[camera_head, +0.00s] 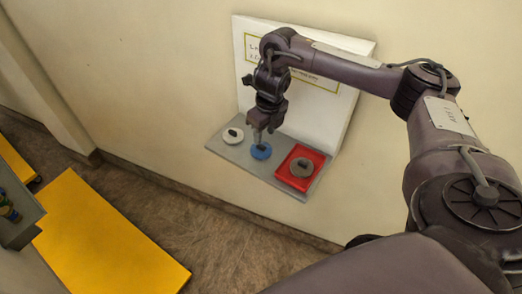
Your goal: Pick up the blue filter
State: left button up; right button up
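The blue filter (261,152) is a small round disc with a dark top piece. My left gripper is not in view.
A grey disc (302,167) lies in a red tray (312,154) on the right. A white board (322,112) stands behind. Yellow platforms (105,240) and a grey box (18,225) are at the left.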

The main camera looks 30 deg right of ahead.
aim_at(261, 145)
jog(key=shift+w+a+f, duration=0.1)
jog(key=shift+f, duration=0.5)
jog(key=f+p, duration=0.1)
jog(key=f, duration=0.1)
jog(key=w+f+p, duration=0.1)
jog(key=f, duration=0.1)
jog(key=shift+f, duration=0.4)
jog(key=shift+c, duration=0.4)
grip_shut()
